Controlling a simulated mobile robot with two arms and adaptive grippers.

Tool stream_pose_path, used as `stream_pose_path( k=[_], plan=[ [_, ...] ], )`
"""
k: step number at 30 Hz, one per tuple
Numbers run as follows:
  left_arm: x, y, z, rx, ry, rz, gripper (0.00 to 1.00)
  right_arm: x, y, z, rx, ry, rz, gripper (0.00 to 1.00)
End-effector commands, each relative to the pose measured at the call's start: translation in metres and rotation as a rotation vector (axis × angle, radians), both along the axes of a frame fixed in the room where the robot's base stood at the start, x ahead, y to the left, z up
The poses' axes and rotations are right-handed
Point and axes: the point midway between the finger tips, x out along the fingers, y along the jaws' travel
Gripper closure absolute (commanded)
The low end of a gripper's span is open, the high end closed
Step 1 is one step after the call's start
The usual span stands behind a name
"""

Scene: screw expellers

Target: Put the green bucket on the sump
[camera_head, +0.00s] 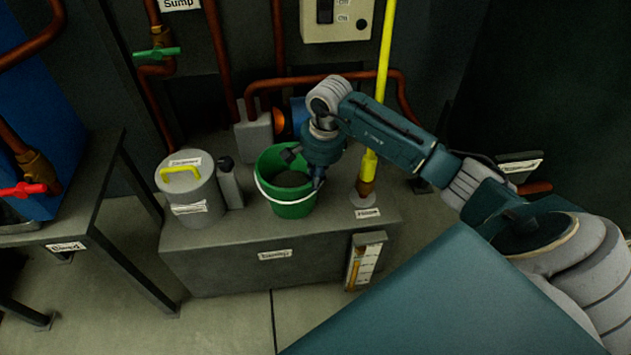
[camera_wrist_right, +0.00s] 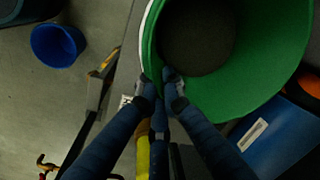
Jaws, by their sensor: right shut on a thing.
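The green bucket (camera_head: 290,210) is upright at the top of the grey sump box (camera_head: 230,240) in the head view, with dark contents and a white handle. I cannot tell whether its base touches the sump top. My right gripper (camera_head: 318,178) is at the bucket's right rim. In the right wrist view my right gripper (camera_wrist_right: 163,80) is shut on the rim of the bucket (camera_wrist_right: 260,60). My left gripper is not in view.
A grey canister (camera_head: 190,198) with a yellow handle and a dark bottle (camera_head: 229,180) stand left of the bucket. A yellow pole (camera_head: 384,70) rises at the right of the sump. Pipes and a pump are behind. A blue bucket (camera_wrist_right: 57,45) shows in the right wrist view.

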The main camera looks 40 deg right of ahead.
Motion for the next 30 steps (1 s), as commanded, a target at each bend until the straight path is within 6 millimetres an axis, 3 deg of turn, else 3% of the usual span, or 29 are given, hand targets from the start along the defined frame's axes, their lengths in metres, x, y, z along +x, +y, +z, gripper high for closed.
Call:
stream_pose_path(
  k=[10,11,13,24,30],
  plan=[
    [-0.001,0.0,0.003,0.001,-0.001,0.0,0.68,0.003,0.0,0.001,0.002,-0.009,0.0,1.0],
    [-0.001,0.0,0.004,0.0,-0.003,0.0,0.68,0.001,0.0,-0.001,0.0,-0.002,0.0,0.88],
    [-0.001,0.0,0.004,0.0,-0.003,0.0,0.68,0.0,0.0,-0.001,0.0,-0.002,0.0,0.75],
    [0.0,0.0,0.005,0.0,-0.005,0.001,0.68,0.0,0.0,0.003,0.0,-0.002,0.0,0.75],
    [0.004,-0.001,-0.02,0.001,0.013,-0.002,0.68,-0.002,-0.003,0.038,-0.004,-0.006,0.0,0.75]
  ],
)
